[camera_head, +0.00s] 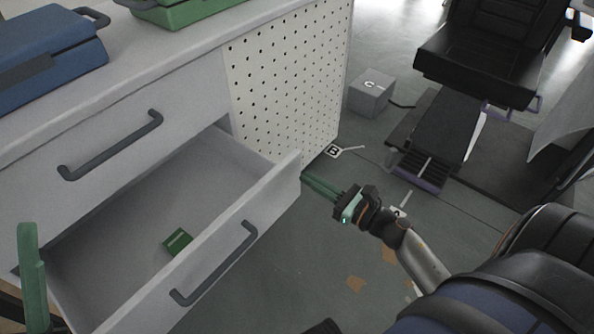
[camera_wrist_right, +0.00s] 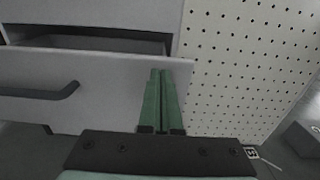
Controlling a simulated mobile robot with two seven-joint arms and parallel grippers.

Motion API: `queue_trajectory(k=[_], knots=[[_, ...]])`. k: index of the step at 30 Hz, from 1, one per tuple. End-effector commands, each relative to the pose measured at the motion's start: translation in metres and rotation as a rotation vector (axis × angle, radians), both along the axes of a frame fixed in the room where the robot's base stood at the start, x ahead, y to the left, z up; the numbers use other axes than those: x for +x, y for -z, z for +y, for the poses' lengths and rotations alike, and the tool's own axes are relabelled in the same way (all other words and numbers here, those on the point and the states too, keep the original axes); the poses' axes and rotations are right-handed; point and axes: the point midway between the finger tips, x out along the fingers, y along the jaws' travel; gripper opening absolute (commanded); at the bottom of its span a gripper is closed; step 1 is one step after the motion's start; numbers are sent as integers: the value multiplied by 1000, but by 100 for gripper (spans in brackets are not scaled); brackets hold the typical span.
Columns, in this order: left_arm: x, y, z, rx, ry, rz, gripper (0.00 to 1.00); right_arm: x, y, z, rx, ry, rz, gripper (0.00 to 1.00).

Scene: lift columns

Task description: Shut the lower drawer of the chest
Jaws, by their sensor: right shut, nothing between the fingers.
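The grey chest fills the left of the head view. Its lower drawer (camera_head: 215,262) is pulled well out, with a dark bar handle (camera_head: 215,264) on its front; the same front shows in the right wrist view (camera_wrist_right: 105,105). A small green block (camera_head: 177,242) lies inside. My right gripper (camera_head: 306,180) is shut and empty, its green fingertips close to the right end of the drawer front; it also shows in the right wrist view (camera_wrist_right: 162,74). Whether the tips touch the front is unclear. A green finger of my left gripper (camera_head: 30,245) shows at the lower left, over the drawer's left side.
The upper drawer (camera_head: 105,150) is closed. Blue (camera_head: 50,60) and green (camera_head: 185,10) cases sit on the top. A perforated side panel (camera_head: 285,80) flanks the chest. A grey box (camera_head: 371,93) and a black chair (camera_head: 485,60) stand beyond. Floor before the drawer is mostly clear.

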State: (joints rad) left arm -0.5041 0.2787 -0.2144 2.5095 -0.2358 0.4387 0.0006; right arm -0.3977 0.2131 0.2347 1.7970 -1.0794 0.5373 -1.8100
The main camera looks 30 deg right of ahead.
Motion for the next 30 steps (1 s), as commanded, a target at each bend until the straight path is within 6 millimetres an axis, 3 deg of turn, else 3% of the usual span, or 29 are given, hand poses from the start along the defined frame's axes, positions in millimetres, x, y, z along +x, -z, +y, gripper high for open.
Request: queue_trajectory(k=[3, 9, 24, 30], knots=[[0, -1, 0, 0, 1, -5, 34, 20, -1, 7, -1, -1, -3, 0], [0, -1, 0, 0, 1, -7, 34, 38, 0, 14, -1, 1, -1, 0], [0, 0, -1, 5, 6, -3, 34, 43, 0, 16, 0, 0, -1, 0], [0, 5, -1, 2, 7, 4, 34, 60, 0, 21, 0, 0, -3, 0]])
